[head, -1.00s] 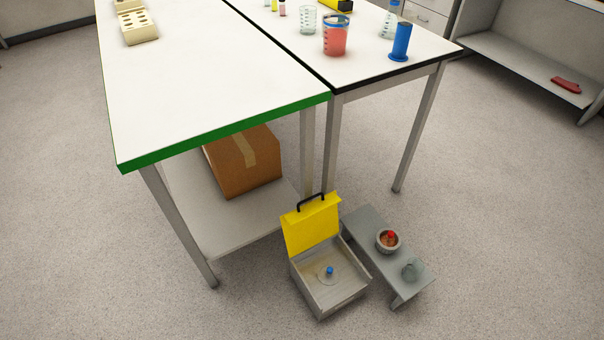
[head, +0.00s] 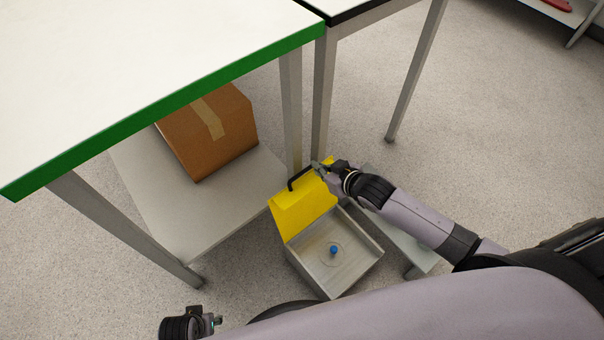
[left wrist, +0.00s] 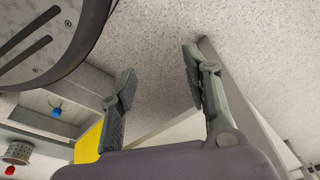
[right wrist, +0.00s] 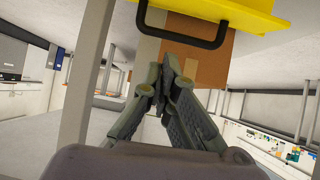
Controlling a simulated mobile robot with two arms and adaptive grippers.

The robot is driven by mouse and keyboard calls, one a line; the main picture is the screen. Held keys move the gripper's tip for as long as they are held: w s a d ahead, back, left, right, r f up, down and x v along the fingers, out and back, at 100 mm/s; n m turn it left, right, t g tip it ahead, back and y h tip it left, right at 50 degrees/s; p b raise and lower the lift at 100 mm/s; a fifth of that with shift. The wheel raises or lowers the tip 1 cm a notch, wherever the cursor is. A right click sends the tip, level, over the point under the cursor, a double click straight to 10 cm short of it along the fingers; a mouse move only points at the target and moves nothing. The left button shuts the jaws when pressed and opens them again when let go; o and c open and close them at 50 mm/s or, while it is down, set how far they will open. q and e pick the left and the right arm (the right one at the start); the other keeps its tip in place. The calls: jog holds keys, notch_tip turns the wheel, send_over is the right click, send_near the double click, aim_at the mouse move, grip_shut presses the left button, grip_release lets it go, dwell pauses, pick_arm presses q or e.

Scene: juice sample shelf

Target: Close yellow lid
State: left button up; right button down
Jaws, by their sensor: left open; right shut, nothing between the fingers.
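A blue-topped item (head: 333,250) sits inside the open box. My right gripper (head: 318,166) is at the lid's upper edge beside the handle. In the right wrist view its fingers (right wrist: 163,75) are shut and empty, with the handle (right wrist: 185,38) just beyond the tips; contact is unclear. My left gripper (head: 213,322) is low at the left front, open and empty, as the left wrist view (left wrist: 160,85) shows.
A green-edged table (head: 170,115) with a lower shelf (head: 200,222) stands left of the box. A cardboard box (head: 212,130) is on that shelf. A low grey bench (head: 412,243) is right of the box, partly behind my right arm. Floor is free further right.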

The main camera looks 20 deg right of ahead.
pick_arm(q)
notch_tip(320, 180, up, 13)
jog(key=w+b, duration=0.2)
jog(key=b, duration=0.2)
jog(key=shift+w+f+t, duration=0.2)
jog(key=shift+w+t, duration=0.1)
jog(key=shift+t, duration=0.1)
pick_arm(e)
jog(key=shift+y, duration=0.4)
jog(key=x, duration=0.3)
jog(key=a+x, duration=0.1)
jog(key=x, duration=0.3)
jog(key=shift+s+a+r, duration=0.1)
jog(key=shift+s+a, duration=0.1)
jog(key=shift+s+t, duration=0.1)
jog(key=shift+t, duration=0.2)
